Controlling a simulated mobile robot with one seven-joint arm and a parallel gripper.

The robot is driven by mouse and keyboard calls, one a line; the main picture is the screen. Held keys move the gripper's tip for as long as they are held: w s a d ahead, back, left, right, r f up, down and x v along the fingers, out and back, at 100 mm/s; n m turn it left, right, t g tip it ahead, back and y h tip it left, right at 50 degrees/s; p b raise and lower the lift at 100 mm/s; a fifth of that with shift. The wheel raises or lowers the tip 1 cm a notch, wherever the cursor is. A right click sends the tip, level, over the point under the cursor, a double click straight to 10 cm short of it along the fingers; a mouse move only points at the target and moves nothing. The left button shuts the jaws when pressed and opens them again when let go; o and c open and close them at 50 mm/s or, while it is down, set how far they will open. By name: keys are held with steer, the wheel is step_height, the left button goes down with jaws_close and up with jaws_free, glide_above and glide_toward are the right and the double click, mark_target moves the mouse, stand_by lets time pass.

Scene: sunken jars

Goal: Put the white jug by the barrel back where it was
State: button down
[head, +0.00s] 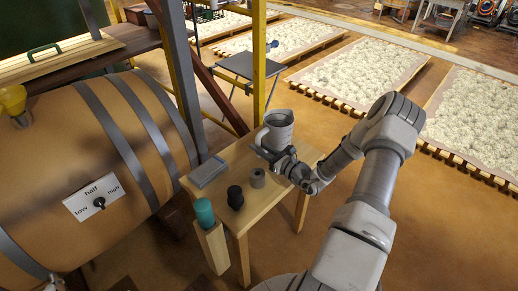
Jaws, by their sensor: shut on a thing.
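The white jug (277,130) looks pale grey and is upright, at the far edge of the small wooden table (236,165). My gripper (266,152) is shut on the jug, low on its near side. The gripper hides the jug's base, so I cannot tell whether it rests on the table or hangs just above it. The barrel (110,150) lies on its side at the left, with dark hoops and a low/half/high dial plate (95,198).
On the table are a grey tray (207,171), a black jar (235,197) and a grey ring-shaped piece (258,178). A teal-topped item (204,212) stands in a wooden holder at the near-left corner. A yellow post (259,60) rises behind. The table's right side is bare.

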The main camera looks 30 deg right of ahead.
steer(key=shift+f, duration=0.1)
steer(key=c, duration=0.7)
jaws_free()
steer(key=shift+c, duration=0.2)
steer(key=shift+r, duration=0.2)
steer(key=shift+s+d, duration=0.15)
steer(key=shift+s, duration=0.15)
steer(key=p+v, duration=0.2)
steer(key=v, duration=0.9)
steer(key=shift+s, duration=0.2)
